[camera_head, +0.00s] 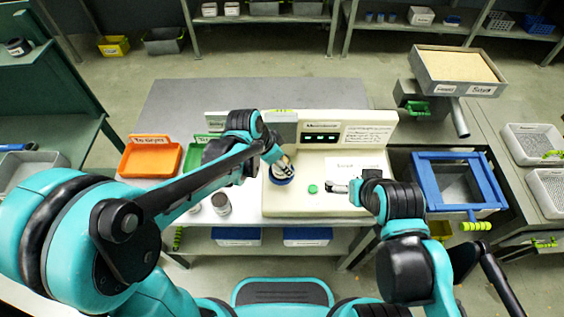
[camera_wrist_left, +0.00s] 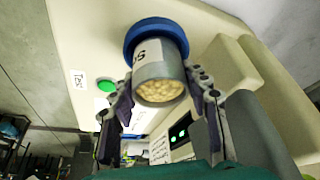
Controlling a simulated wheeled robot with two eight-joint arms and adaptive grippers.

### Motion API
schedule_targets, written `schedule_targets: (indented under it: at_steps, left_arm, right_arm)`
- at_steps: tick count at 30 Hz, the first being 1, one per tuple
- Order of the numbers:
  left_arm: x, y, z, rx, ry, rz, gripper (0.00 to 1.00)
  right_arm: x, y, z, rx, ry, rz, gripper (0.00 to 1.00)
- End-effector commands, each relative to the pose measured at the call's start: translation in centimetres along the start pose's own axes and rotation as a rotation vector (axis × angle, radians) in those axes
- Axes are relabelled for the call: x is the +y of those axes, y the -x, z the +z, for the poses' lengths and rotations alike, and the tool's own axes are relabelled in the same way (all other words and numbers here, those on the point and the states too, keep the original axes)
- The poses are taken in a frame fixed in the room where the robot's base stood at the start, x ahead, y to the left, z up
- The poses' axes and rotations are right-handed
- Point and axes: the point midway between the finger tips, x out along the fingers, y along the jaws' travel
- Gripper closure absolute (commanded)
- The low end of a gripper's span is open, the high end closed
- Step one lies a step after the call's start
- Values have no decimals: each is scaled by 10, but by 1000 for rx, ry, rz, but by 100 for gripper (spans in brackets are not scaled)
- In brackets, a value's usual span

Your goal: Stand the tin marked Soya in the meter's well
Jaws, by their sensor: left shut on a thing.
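The tin (camera_wrist_left: 160,66), grey with a white label showing part of its lettering, sits between the fingers of my left gripper (camera_wrist_left: 163,95) in the left wrist view. Its open top shows pale beans. My left gripper (camera_head: 285,162) is shut on it over the meter's well, a blue-rimmed ring (camera_head: 281,180); the ring also shows behind the tin's far end (camera_wrist_left: 134,35). The tin's lower end lies within the ring's outline; I cannot tell whether it touches the floor. My right gripper (camera_head: 340,187) hangs over the meter's right side; its opening is unclear.
The cream meter (camera_head: 330,205) has a green button (camera_head: 313,188) right of the well and a display panel (camera_head: 320,138) behind. Another tin (camera_head: 221,203) stands left on the table. Orange (camera_head: 150,160) and green (camera_head: 196,152) trays lie behind it. A blue-framed bin (camera_head: 450,159) stands right.

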Motion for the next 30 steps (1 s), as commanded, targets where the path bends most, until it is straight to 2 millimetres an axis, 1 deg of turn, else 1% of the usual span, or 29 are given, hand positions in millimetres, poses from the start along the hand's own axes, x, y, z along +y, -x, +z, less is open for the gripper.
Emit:
schedule_targets:
  at_steps: [11,28,29,30]
  left_arm:
    - [0,-1,0,0,0,0,84]
    - [0,-12,4,0,0,0,84]
    - [0,-11,4,0,0,0,48]
    - [0,-11,4,0,0,0,45]
  right_arm:
    - [0,-1,1,0,0,0,0]
    - [0,-9,6,0,0,0,0]
    - [0,-8,6,0,0,0,0]
    - [0,-8,6,0,0,0,0]
